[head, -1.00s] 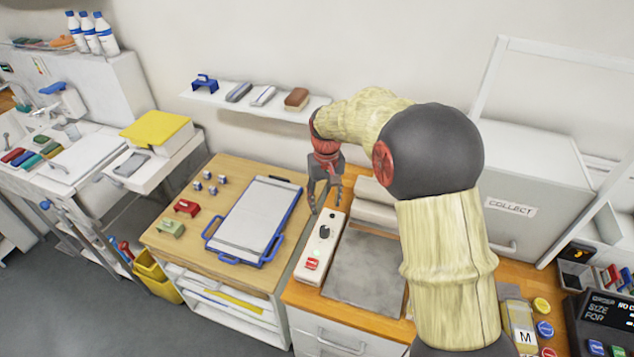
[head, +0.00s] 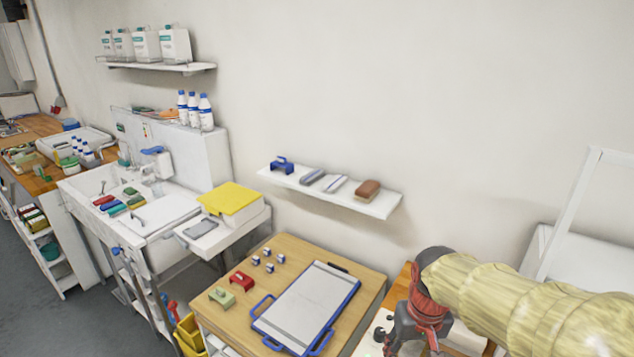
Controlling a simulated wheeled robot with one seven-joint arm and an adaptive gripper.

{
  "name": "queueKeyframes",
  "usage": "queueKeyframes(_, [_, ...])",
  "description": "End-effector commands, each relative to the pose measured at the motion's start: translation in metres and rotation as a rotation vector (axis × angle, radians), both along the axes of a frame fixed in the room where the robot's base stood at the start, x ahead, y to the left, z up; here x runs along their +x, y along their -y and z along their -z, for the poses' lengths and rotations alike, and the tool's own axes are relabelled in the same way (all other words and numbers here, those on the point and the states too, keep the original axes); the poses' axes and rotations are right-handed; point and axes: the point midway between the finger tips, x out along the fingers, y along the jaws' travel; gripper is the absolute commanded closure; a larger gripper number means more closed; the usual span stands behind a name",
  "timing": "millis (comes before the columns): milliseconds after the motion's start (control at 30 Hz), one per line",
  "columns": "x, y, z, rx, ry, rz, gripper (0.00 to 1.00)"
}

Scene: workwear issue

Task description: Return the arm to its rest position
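My gripper (head: 405,340) is at the bottom right of the head view, at the end of my sleeved arm. It hangs over the counter just right of the wooden table (head: 230,285). Its fingertips are cut off or hidden at the lower edge, so I cannot tell whether it is open or shut. I see nothing held in the part that shows.
A blue-handled tray (head: 307,305), a red block (head: 241,281) and a green block (head: 221,297) lie on the wooden table. A wall shelf (head: 330,197) holds a brown brush (head: 367,190). A yellow-topped box (head: 230,199) stands left. The floor at left is clear.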

Motion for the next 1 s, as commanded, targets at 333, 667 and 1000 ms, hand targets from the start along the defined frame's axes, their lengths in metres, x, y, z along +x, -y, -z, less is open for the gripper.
queueKeyframes(333, [-0.084, 0.001, -0.018, 0.001, 0.168, 0.006, 0.55])
queueKeyframes(667, [-0.124, 0.002, -0.037, 0.001, 0.349, 0.007, 0.55])
queueKeyframes(1000, [-0.127, 0.002, -0.046, 0.002, 0.398, 0.008, 0.55])
